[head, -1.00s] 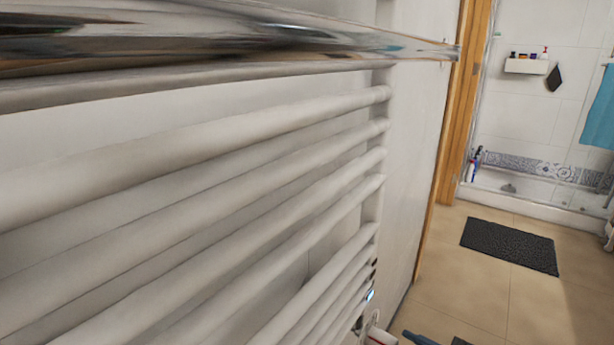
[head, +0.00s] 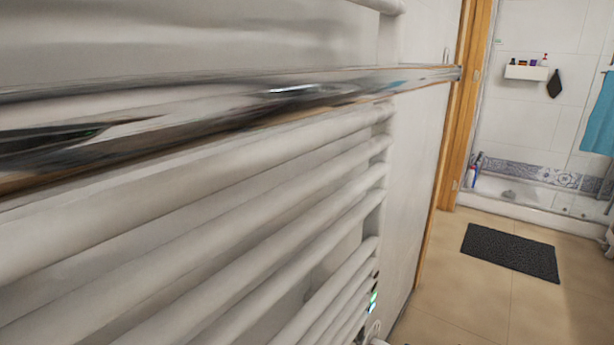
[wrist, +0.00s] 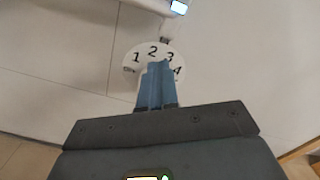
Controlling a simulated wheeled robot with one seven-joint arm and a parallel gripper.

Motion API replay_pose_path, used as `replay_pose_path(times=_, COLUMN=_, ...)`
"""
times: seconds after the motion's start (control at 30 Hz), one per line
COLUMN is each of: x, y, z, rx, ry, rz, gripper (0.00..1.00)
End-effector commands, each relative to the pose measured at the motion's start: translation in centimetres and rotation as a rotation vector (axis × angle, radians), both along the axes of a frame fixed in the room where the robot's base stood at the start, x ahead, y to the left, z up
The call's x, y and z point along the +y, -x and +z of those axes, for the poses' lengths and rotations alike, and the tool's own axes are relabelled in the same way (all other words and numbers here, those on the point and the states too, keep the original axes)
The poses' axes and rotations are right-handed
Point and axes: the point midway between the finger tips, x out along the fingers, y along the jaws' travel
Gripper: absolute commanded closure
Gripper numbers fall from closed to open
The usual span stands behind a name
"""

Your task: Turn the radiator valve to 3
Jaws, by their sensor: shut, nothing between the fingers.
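The radiator valve's white dial (wrist: 132,60) shows in the wrist view, with the numbers 1, 2, 3 and 4 around its upper edge. My gripper (wrist: 157,68) has its blue fingers together with nothing between them. The fingers lie across the middle and lower part of the dial in the picture and hide the knob and any pointer. I cannot tell whether they touch it, or what setting it has. In the head view, the white towel radiator (head: 300,195) fills the left side, and the valve area is cut off at the bottom edge.
A chrome rail (head: 290,92) crosses the head view close to the camera. A small lit display (head: 373,299) sits at the radiator's lower end; it also shows in the wrist view (wrist: 179,7). A dark mat (head: 510,252) lies on open tiled floor.

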Motion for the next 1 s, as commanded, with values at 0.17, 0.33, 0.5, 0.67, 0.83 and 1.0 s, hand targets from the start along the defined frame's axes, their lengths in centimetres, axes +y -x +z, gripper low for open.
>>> replay_pose_path(times=0.17, x=-1.9, y=1.3, z=-0.2, rx=0.007, ry=-0.001, rz=-0.006, gripper=1.00)
replay_pose_path(times=0.33, x=-3.2, y=2.3, z=-0.4, rx=0.010, ry=0.000, rz=-0.008, gripper=1.00)
replay_pose_path(times=0.5, x=-3.5, y=2.6, z=-0.6, rx=0.011, ry=0.000, rz=-0.007, gripper=1.00)
replay_pose_path(times=0.67, x=-3.6, y=2.6, z=-0.6, rx=0.012, ry=0.000, rz=-0.008, gripper=1.00)
replay_pose_path(times=0.83, x=-3.3, y=3.6, z=-1.3, rx=0.017, ry=-0.002, rz=-0.008, gripper=1.00)
replay_pose_path(times=1.0, x=-2.8, y=5.1, z=-2.7, rx=0.015, ry=-0.002, rz=-0.008, gripper=1.00)
